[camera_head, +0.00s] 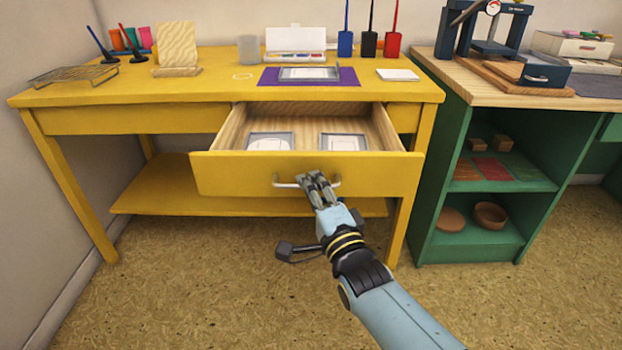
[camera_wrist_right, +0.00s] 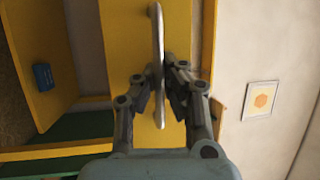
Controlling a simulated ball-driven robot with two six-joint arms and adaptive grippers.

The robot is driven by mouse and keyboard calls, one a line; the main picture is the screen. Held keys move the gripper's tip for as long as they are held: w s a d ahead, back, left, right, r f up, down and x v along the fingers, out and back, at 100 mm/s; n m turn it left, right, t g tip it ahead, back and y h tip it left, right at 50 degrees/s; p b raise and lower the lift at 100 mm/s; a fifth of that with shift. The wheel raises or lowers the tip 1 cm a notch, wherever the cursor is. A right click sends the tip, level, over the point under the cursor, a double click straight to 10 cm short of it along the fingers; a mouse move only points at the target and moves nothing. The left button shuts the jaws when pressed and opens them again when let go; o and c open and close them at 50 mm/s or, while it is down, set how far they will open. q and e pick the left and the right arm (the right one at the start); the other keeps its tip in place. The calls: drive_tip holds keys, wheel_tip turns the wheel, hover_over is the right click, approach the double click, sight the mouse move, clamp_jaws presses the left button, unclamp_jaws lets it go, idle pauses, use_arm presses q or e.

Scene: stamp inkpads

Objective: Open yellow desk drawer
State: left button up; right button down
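The yellow desk (camera_head: 150,122) stands against the wall. Its drawer (camera_head: 235,178) is pulled well out, and two flat framed pieces (camera_head: 270,141) (camera_head: 343,142) lie inside on the light wood bottom. A pale metal bar handle (camera_head: 285,183) runs across the drawer front. My right gripper (camera_head: 318,180) is at the handle, right of its middle. In the right wrist view the handle (camera_wrist_right: 157,40) passes between the two fingers of the gripper (camera_wrist_right: 166,85), which are closed around it. My left gripper is not in view.
A green shelf unit (camera_head: 440,200) with a wood top stands just right of the desk. The desk top holds a purple mat (camera_head: 350,77), a paint box (camera_head: 295,45) and a wire rack (camera_head: 75,75). The floor (camera_head: 200,290) in front is clear.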

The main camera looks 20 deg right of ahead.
drive_tip(key=shift+s+f, duration=0.1)
drive_tip(key=shift+f, duration=0.15)
drive_tip(key=c, duration=1.7)
unclamp_jaws()
drive_tip(key=shift+r, duration=0.1)
drive_tip(key=v, duration=1.2)
